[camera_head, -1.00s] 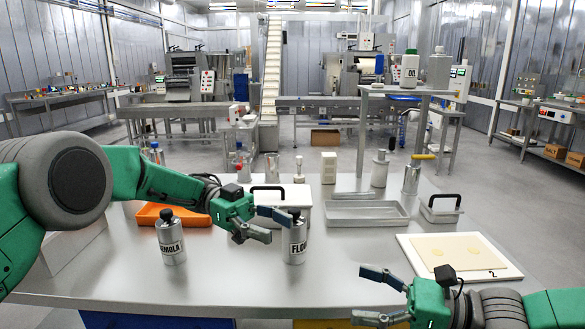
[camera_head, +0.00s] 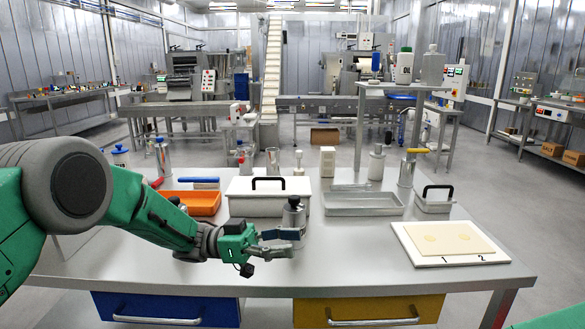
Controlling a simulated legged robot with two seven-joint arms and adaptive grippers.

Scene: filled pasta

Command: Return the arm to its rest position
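My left arm (camera_head: 150,222) reaches in from the left, low over the table. My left gripper (camera_head: 292,243) looks open, with its two fingers apart and nothing seen between them. It is in front of a grey bottle with a dark cap (camera_head: 293,216), covering its lower part and label; I cannot tell whether they touch. The bottle marked as semola is not visible now, where my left arm covers the table. My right gripper is out of view; only a green piece of my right arm (camera_head: 552,320) shows at the bottom right corner.
A lidded white container (camera_head: 250,208), orange tray (camera_head: 199,211), metal tray (camera_head: 362,212) and small handled box (camera_head: 434,207) stand behind. A white board with a dough sheet (camera_head: 407,240) lies at the right. The table's front middle (camera_head: 350,268) is clear.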

